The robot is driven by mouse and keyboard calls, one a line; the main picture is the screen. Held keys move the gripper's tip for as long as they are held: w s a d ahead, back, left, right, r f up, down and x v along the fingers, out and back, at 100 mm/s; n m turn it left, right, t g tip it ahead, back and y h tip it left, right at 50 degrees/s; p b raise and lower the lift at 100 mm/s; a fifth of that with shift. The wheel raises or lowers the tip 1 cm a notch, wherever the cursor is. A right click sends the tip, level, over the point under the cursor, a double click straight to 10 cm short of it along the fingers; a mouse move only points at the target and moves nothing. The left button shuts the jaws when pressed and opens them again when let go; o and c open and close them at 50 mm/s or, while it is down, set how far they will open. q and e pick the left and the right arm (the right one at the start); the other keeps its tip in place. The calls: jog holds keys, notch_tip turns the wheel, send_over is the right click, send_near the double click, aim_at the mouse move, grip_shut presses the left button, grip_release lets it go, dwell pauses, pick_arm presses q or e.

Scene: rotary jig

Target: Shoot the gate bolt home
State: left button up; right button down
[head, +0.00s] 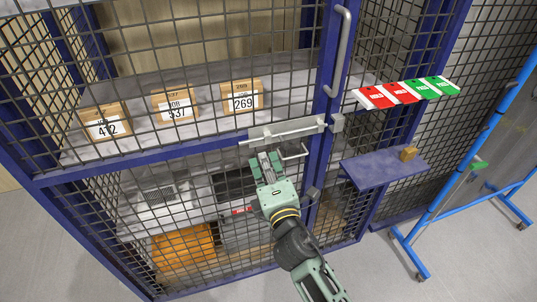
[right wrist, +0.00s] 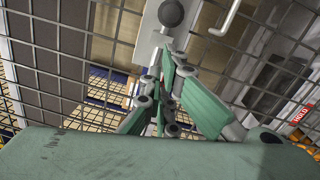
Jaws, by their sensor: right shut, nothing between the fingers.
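The gate bolt (head: 288,130) is a grey plate with a rod, set across the blue-framed mesh gate. Its rod sticks out to the left of the plate, and a bent handle (head: 303,151) hangs below. A grey keep block (head: 337,123) sits on the post to the right; I cannot tell whether the rod's tip is inside it. My right gripper (head: 264,160) is shut and empty, just below the plate's left part and left of the handle. In the right wrist view the plate (right wrist: 150,22) and handle (right wrist: 230,15) lie beyond the fingertips. My left gripper is out of view.
A vertical grab handle (head: 342,50) stands above the keep. Numbered boxes (head: 243,96) and an orange crate (head: 184,246) are behind the mesh.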

jog(key=shift+w+d+r, duration=0.1)
jog(key=shift+w+d, duration=0.15)
jog(key=shift+d, duration=0.3)
jog(key=w+d+p, duration=0.1)
jog(key=w+d, duration=0.1)
jog(key=d, duration=0.4)
jog(key=shift+a+r, duration=0.1)
